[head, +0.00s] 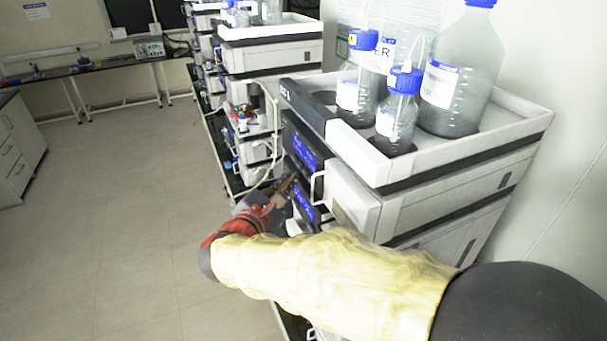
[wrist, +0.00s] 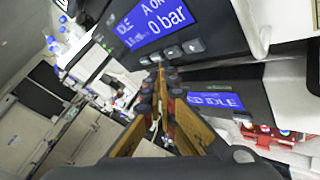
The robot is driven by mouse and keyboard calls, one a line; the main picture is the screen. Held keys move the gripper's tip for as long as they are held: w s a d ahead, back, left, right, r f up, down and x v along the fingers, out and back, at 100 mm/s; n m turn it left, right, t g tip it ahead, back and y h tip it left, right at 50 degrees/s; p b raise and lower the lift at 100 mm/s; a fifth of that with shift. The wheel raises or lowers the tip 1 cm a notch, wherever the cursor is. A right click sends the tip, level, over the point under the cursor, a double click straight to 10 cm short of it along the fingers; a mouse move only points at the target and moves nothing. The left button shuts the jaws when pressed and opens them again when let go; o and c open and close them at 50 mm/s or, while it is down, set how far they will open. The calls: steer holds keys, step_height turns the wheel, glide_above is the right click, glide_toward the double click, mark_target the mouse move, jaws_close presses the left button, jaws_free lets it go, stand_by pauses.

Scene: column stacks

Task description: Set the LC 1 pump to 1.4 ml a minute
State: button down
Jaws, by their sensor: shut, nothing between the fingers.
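The pump's blue display (wrist: 152,28) fills the top of the wrist view, tilted. It reads "IDLE" and "0 bar"; another line is cut off at the edge and no full flow value is legible. A row of small grey buttons (wrist: 175,52) sits below it. My gripper (wrist: 160,70) is shut and empty, its fingertips just below the left end of that row; I cannot tell whether they touch. In the head view my gripper (head: 291,184) is at the front of the near stack, by the upper blue display (head: 304,153). The tray's front label (head: 289,95) is hard to read.
A white handle (head: 317,187) stands out right of my gripper. Bottles (head: 398,110) stand in the white top tray (head: 455,150). More stacks (head: 265,60) stand behind. The floor (head: 130,220) at left is clear.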

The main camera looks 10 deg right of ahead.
steer(key=shift+s+a, duration=0.25)
steer(key=shift+a, duration=1)
steer(key=shift+s+a, duration=0.25)
steer(key=shift+a, duration=0.95)
stand_by(0.4)
